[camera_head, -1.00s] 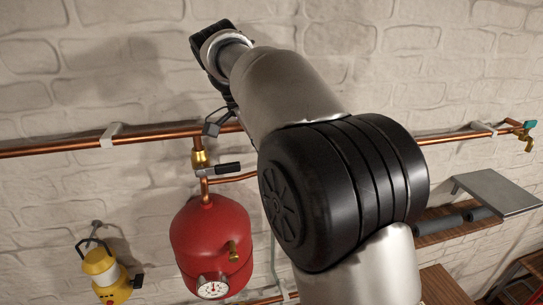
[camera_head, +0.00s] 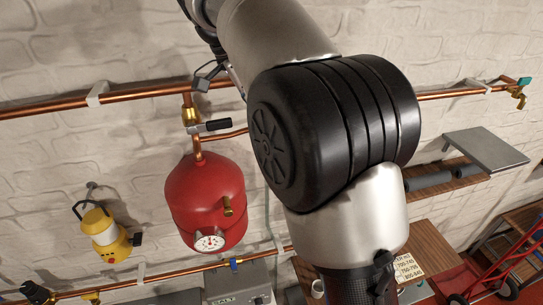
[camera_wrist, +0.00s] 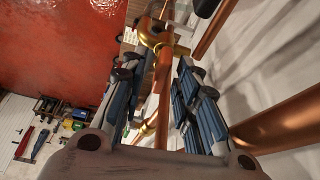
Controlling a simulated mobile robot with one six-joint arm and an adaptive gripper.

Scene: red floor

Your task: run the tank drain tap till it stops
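A red tank (camera_head: 205,190) with a white gauge (camera_head: 209,243) hangs by the wall in the head view. A small brass fitting (camera_head: 228,206) sticks out of its front. Above it, a brass valve (camera_head: 191,116) with a black lever (camera_head: 217,125) sits on the pipe. I cannot tell which of these is the drain tap. In the wrist view my gripper (camera_wrist: 158,78) is open, its blue-padded fingers apart on either side of a copper pipe (camera_wrist: 163,72). A brass fitting (camera_wrist: 155,36) shows beyond the fingertips; contact is unclear. In the head view my arm's end is partly out of frame.
An upper copper pipe (camera_head: 55,108) runs along the wall to a teal-handled tap (camera_head: 521,88). A lower pipe (camera_head: 185,272) carries a blue-handled valve (camera_head: 236,264). A yellow lantern (camera_head: 104,236) hangs at left. A shelf (camera_head: 486,150) and red hand truck (camera_head: 500,275) are at right.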

